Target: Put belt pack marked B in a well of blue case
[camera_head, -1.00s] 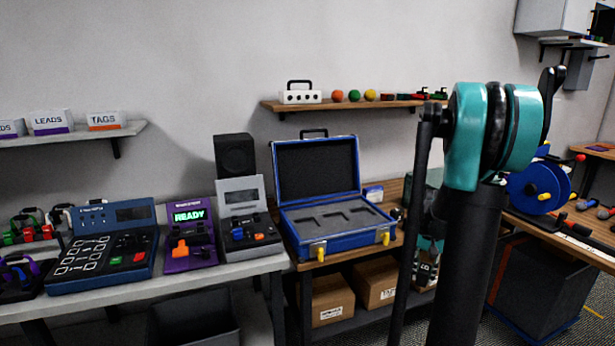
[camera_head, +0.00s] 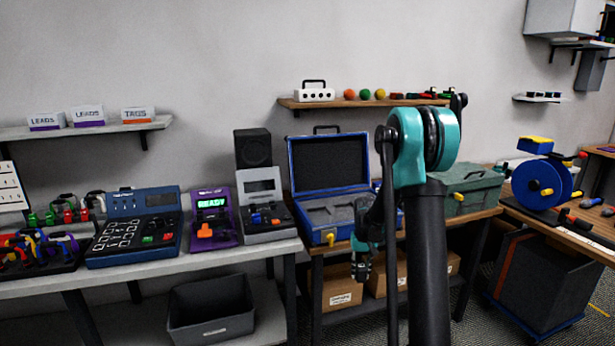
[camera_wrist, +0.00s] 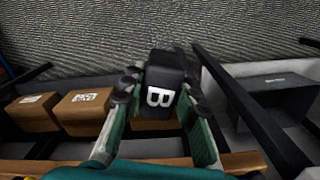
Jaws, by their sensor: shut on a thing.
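The belt pack marked B (camera_wrist: 163,72) is a small black block with a white letter B, seen in the wrist view. My gripper (camera_wrist: 157,92) is shut on it, with a finger on each side. In the head view my gripper (camera_head: 362,266) hangs in front of the bench edge, below and right of the case; the pack cannot be made out there. The blue case (camera_head: 318,238) stands open on the wooden bench, lid up. Its grey foam (camera_head: 322,211) has wells; my arm hides the right part of it.
A purple device reading READY (camera_head: 213,222) and a grey device (camera_head: 266,215) stand left of the case. A green case (camera_head: 470,185) stands to its right, behind my arm. Cardboard boxes (camera_head: 341,291) sit on the shelf below. A grey bin (camera_head: 211,308) is under the left bench.

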